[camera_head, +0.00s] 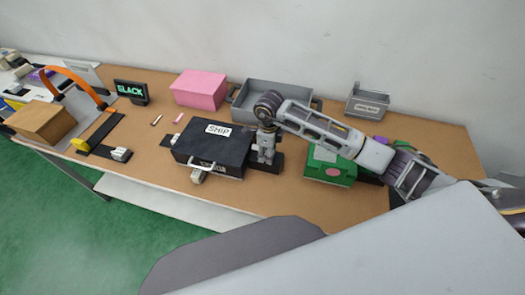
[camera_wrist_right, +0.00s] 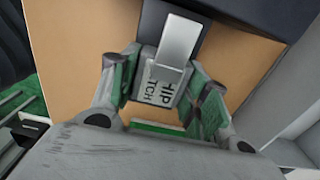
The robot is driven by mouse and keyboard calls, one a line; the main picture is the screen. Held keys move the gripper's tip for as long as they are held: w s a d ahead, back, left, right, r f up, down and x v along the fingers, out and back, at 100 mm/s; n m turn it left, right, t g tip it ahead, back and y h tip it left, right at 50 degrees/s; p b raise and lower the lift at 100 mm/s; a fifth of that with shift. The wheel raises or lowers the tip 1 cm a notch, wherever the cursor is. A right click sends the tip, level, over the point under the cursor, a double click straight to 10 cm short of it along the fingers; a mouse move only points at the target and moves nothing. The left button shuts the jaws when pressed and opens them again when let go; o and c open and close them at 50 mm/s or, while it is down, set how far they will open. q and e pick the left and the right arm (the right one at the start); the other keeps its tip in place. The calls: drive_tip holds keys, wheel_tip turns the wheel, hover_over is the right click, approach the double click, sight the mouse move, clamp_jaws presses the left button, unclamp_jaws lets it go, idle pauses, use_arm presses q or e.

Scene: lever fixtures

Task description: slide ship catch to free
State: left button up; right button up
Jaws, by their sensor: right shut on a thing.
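The black case labelled SHIP (camera_head: 207,152) lies on the table with a light handle at its front. My right gripper (camera_head: 266,158) points down at the case's right end, over a dark plate (camera_head: 277,166). In the right wrist view, the ship catch (camera_wrist_right: 178,40) is a silver piece with a partly covered label reading SHIP CATCH. The fingers of my right gripper (camera_wrist_right: 162,92) are shut on it, one on each side. In the head view the gripper hides the catch. My left gripper is not in view.
A green box (camera_head: 331,168) stands to the right, under my right arm. A grey tray (camera_head: 272,95) and a pink box (camera_head: 199,89) are behind. A BLACK sign (camera_head: 131,91) and an orange-arched fixture (camera_head: 78,80) are at left. The table's front edge is close to the case.

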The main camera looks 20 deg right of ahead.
drive_tip(key=shift+s+d, duration=0.5)
drive_tip(key=shift+d, duration=0.3)
drive_tip(key=o, duration=1.5)
drive_tip(key=shift+s+d, duration=0.1)
drive_tip(key=shift+d, duration=0.05)
drive_tip(key=shift+c, duration=0.2)
drive_tip(key=shift+r, duration=0.1)
wheel_tip(320, 180, up, 12)
drive_tip(key=shift+f, duration=0.2)
